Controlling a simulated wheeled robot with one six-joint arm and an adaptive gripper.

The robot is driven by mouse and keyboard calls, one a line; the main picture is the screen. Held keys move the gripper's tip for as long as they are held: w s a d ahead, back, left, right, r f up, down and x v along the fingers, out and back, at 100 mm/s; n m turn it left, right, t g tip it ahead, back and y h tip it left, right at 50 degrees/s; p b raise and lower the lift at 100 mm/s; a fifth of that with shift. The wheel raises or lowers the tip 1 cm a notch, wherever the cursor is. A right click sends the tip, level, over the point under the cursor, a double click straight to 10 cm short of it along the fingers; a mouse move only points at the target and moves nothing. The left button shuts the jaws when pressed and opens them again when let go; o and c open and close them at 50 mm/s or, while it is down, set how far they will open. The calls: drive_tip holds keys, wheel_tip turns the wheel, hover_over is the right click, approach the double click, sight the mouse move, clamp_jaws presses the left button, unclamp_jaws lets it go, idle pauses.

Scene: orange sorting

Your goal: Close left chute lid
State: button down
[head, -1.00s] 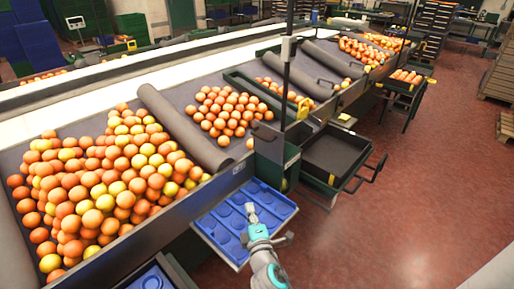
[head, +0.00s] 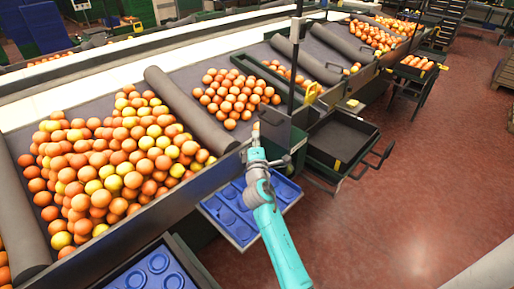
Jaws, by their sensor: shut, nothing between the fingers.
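My gripper (head: 256,130) is shut and empty, at the near edge of the sorting table (head: 222,165), beside the dark post and box. My arm reaches up to it from the bottom of the head view. I cannot clearly make out the left chute lid. A blue tray (head: 239,234) with round hollows sits below the table edge, partly hidden behind my arm. A second blue tray (head: 190,277) shows at the bottom left.
A large pile of oranges (head: 110,165) and a smaller group (head: 232,96) lie on the table, with a grey roller (head: 188,108) between them. A dark open drawer (head: 338,140) juts out on the right. The red floor (head: 420,190) is clear.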

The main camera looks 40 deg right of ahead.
sight(269, 111)
drive_tip(key=shift+w+d+r, duration=0.15)
drive_tip(key=shift+w+d, duration=0.15)
drive_tip(key=shift+d, duration=0.5)
drive_tip(key=shift+w+d+r, duration=0.2)
drive_tip(key=shift+w+d, duration=0.15)
drive_tip(key=shift+d, duration=0.5)
drive_tip(key=shift+w+d+r, duration=0.15)
drive_tip(key=shift+w+d, duration=0.15)
drive_tip(key=shift+d, duration=0.5)
drive_tip(key=shift+d+r, duration=0.15)
drive_tip(key=shift+d, duration=0.05)
drive_tip(key=shift+w+d+r+m+g+y, duration=0.1)
drive_tip(key=shift+d+r+m+g+y, duration=0.25)
drive_tip(key=shift+d+m, duration=0.35)
drive_tip(key=shift+w+d+r+m+g+y, duration=0.1)
drive_tip(key=shift+d+r+m+g+y, duration=0.15)
drive_tip(key=shift+d+r+m+g, duration=0.45)
drive_tip(key=w+d+f+m+g+y, duration=0.1)
drive_tip(key=d+f+m+g+y, duration=0.1)
drive_tip(key=d, duration=0.6)
drive_tip(key=w+d+f+m+g+y, duration=0.1)
drive_tip(key=d+f+m+g+y, duration=0.1)
drive_tip(key=d+f+m+y, duration=0.2)
drive_tip(key=shift+d+f+m+y, duration=0.5)
drive_tip(key=shift+d+y, duration=1)
drive_tip(key=shift+d, duration=1)
drive_tip(key=shift+f, duration=0.2)
